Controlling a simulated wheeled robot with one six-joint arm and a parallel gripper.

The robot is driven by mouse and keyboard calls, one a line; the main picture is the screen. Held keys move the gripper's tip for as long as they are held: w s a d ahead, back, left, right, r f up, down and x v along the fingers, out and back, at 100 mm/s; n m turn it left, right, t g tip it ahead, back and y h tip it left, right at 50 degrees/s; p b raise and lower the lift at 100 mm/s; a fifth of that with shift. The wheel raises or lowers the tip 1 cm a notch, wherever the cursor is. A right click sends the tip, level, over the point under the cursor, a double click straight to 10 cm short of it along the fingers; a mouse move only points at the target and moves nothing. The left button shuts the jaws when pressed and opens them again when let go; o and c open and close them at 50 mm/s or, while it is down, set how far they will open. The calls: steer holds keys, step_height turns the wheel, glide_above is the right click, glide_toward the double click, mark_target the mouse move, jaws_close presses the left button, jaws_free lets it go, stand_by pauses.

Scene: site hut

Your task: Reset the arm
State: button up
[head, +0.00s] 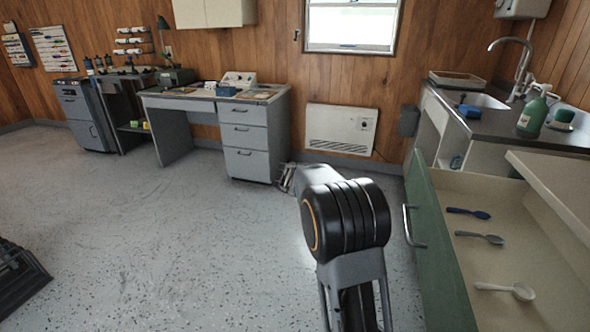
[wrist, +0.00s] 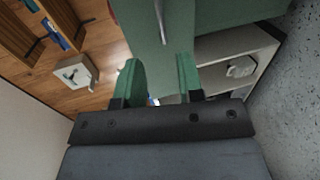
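My arm stands in the lower middle of the head view, its black joint facing the camera and hiding much of what lies beyond. Part of my gripper (head: 287,178) shows just left of that joint, low in front of the grey desk. In the wrist view my gripper (wrist: 158,80) has its two green fingers spread apart with nothing held between them. A green panel with a metal handle lies beyond the fingertips in that view.
An open drawer (head: 440,262) juts out at right, holding a blue spoon (head: 468,213), a grey spoon (head: 480,238) and a white spoon (head: 506,290). A desk (head: 255,140) and heater (head: 341,130) stand behind. A dark crate (head: 20,278) is at lower left. Floor between is clear.

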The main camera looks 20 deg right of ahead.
steer(key=s+a+r+n+t+y+p, duration=0.3)
steer(key=s+a+r+t+y+p, duration=0.15)
steer(key=a+r+p, duration=0.45)
steer(key=s+a+r+n+t+y+p, duration=0.3)
steer(key=a+r+t+p, duration=0.25)
steer(key=p, duration=0.55)
steer(key=s+a+r+n+t+y+p, duration=0.2)
steer(key=s+a+r+t+y+p, duration=0.15)
steer(key=a+r+p, duration=0.55)
step_height(320, 180, up, 20)
steer(key=d+t+p, duration=0.2)
steer(key=p, duration=1.5)
steer(key=shift+d+f+y+p, duration=0.15)
steer(key=shift+d+y+p, duration=0.15)
steer(key=shift+y, duration=0.1)
